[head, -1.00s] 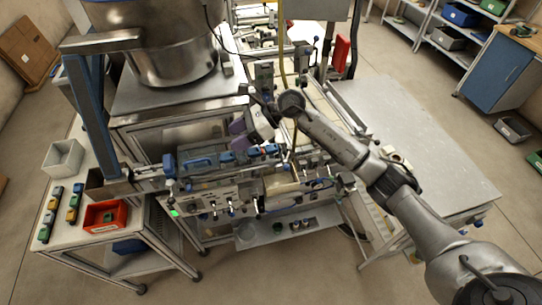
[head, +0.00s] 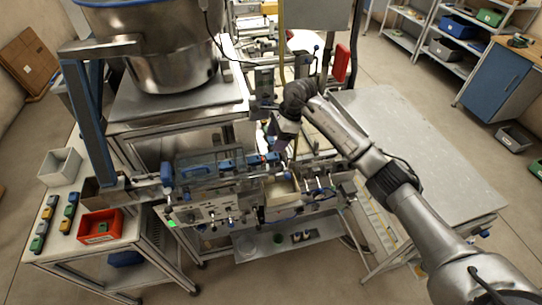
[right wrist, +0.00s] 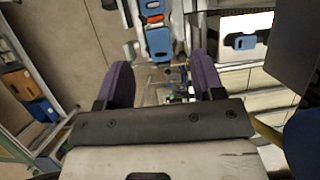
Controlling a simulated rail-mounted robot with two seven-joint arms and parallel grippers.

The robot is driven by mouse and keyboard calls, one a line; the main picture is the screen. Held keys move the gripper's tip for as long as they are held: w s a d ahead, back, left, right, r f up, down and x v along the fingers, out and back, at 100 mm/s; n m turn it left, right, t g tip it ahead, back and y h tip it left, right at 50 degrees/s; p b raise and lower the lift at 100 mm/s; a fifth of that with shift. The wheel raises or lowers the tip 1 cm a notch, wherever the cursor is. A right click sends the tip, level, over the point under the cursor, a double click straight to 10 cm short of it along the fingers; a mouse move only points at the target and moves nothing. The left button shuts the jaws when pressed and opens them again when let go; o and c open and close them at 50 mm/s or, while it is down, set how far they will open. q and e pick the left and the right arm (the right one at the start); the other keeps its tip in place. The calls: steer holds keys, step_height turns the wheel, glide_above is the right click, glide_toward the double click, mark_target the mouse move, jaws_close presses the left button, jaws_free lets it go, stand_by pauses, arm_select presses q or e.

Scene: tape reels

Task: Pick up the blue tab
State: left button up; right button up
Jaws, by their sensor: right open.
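My right gripper (head: 278,146) hangs over the bench machine in the head view. Its two purple fingers are apart with nothing between them in the right wrist view (right wrist: 163,82). Beyond the fingertips is a blue slotted piece (right wrist: 159,42) in line with an orange piece. A smaller blue tab (right wrist: 244,42) lies on a white face to the right. I cannot tell which of these the task names. In the head view, a blue piece (head: 254,160) sits on the machine's rail, left of and below the gripper. My left gripper is out of view.
A large steel bowl (head: 172,65) stands behind left. A red bin (head: 100,226), a grey bin (head: 60,167) and several small coloured blocks stand on the left table. A bare grey table (head: 430,160) is at right. A yellow cable (head: 282,60) hangs behind the gripper.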

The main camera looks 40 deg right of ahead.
mark_target(268, 156)
steer(key=shift+w+a+f, duration=0.1)
steer(key=shift+a+f, duration=0.15)
steer(key=shift+f, duration=0.3)
steer(key=shift+a+f, duration=0.15)
steer(key=shift+f, duration=0.25)
steer(key=p+x, duration=0.1)
steer(key=x, duration=0.2)
steer(key=shift+a+f+p, duration=0.1)
steer(key=shift+f+p, duration=0.05)
steer(key=shift+p, duration=0.15)
steer(key=shift+a+f, duration=0.15)
steer(key=shift+f, duration=0.45)
steer(key=c, duration=0.9)
steer(key=shift+c, duration=0.5)
